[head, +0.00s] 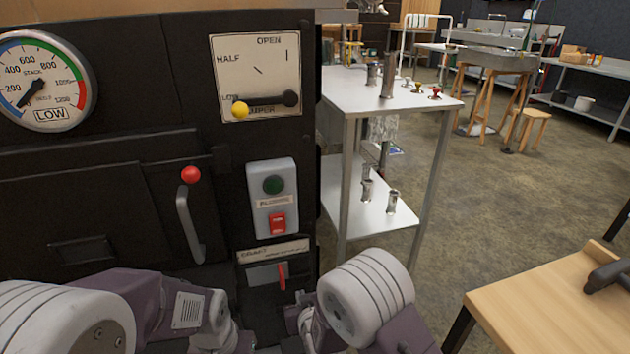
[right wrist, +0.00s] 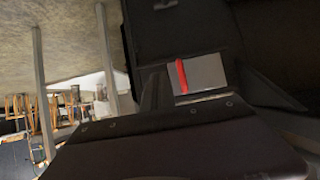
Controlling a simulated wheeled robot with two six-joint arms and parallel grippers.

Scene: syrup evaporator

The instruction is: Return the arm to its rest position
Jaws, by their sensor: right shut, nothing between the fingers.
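My right arm comes in from the lower right of the head view, folded low in front of the black evaporator front. Its gripper (head: 302,322) is at the bottom edge, mostly hidden behind the arm's pale joint; it is shut and holds nothing. It is apart from the red lever (head: 282,275) on the panel above it. In the right wrist view a dark part of my own fills the bottom, and the red lever (right wrist: 182,77) stands on its grey plate beyond. My left arm shows at the lower left, with its gripper end (head: 236,338) largely cut off.
The black front carries a gauge (head: 45,82), a damper plate (head: 256,75) with a yellow knob, a red-knobbed handle (head: 190,220) and a switch box (head: 272,198). A metal shelf table (head: 350,95) stands right of it. A wooden table (head: 550,305) is at lower right. Open floor lies between.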

